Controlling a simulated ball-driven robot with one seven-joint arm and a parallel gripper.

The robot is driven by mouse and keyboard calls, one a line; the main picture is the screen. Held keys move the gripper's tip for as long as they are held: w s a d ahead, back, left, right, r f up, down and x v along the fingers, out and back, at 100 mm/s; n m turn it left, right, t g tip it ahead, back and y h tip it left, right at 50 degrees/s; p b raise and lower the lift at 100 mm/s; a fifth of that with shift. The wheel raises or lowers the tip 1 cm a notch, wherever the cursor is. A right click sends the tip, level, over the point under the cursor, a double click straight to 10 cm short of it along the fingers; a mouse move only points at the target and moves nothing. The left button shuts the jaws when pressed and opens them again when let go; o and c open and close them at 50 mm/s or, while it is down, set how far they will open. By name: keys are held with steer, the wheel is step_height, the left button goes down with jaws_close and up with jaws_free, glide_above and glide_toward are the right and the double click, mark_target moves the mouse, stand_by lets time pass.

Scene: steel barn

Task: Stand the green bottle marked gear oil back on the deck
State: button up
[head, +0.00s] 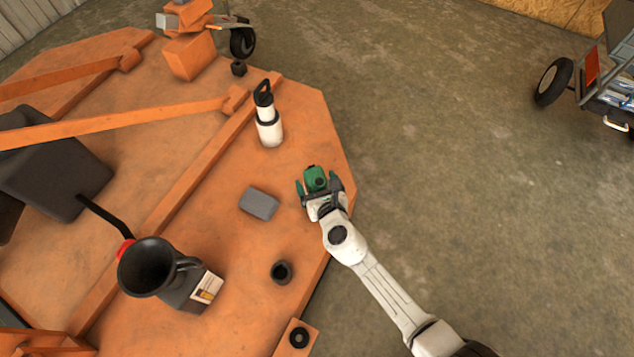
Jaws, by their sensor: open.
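The green bottle (315,174) is at the right edge of the orange deck (310,110), small in the head view. A dark round part, perhaps its cap, faces toward me. I cannot tell whether it is upright or lying, and its label does not show. My gripper (317,185) is open at the bottle, with one finger on its left and one on its right. The gripper body covers the bottle's near side. I cannot tell whether the fingers touch it.
A grey block (259,203) lies left of my gripper. A white and black pump-like bottle (269,128) stands behind it. A small dark cup (281,271) and a black funnel-topped jug (150,268) are nearer. Orange ribs cross the deck.

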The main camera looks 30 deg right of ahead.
steer(key=shift+r, duration=0.1)
steer(key=shift+r, duration=0.15)
steer(key=p+v, duration=0.4)
steer(key=v, duration=0.8)
steer(key=shift+p, duration=0.3)
